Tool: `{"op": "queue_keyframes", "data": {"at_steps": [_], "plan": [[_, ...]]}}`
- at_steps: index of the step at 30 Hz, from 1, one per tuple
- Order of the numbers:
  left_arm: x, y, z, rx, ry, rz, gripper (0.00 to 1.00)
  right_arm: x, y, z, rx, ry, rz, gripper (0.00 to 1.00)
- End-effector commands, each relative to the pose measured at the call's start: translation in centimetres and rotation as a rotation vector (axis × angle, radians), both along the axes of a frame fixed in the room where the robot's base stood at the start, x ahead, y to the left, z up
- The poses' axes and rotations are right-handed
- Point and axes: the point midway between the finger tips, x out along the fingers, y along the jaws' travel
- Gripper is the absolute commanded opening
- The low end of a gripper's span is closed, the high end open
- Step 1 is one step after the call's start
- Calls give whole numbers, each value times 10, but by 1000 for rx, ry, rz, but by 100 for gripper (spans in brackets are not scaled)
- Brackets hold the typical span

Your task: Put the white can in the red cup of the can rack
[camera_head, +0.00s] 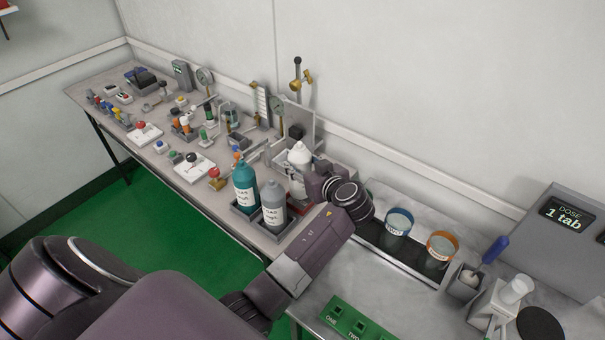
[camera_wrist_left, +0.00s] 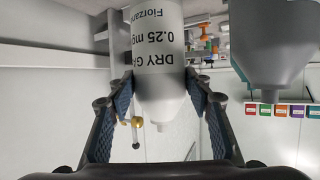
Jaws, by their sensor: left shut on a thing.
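The white can (camera_head: 299,155) has a narrowed top and stands upright in the head view, partly hidden by my left gripper. My left gripper (camera_head: 317,184) is shut on it. In the left wrist view the white can (camera_wrist_left: 158,50) is between both blue finger pads, with a label reading "DRY GA" and "0.25 mg", upside down there. I cannot tell whether its base touches anything. A dark rack (camera_head: 412,263) to the right holds a blue-rimmed cup (camera_head: 399,222) and an orange-red-rimmed cup (camera_head: 442,246). The rack's left part is hidden by my wrist. My right gripper is not in view.
A teal can (camera_head: 245,187) and a grey can (camera_head: 273,207) stand in grey holders left of my gripper. Gauges, valves and switches crowd the bench behind. A dose display (camera_head: 567,225), a blue-handled tool (camera_head: 494,249) and a green panel (camera_head: 355,321) are at right and front.

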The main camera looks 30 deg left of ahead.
Motion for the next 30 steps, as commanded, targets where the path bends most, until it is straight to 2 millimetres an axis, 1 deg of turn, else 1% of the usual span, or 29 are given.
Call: {"op": "queue_keyframes", "data": {"at_steps": [2,6,9,17,18,21,22,30], "plan": [[0,0,-7,2,1,-1,15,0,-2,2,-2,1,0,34],[0,0,-30,3,4,-1,15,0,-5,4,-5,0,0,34],[0,0,-40,2,2,-2,15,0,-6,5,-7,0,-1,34],[0,0,-43,1,-1,-1,15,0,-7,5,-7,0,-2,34],[-1,0,-44,-1,0,-1,51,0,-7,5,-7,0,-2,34],[-1,0,-44,-1,1,0,62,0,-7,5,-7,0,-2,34],[-1,0,-44,-1,0,-1,64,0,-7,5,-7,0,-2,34],[-1,-1,-43,-1,0,-1,64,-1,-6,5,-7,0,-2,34]]}}
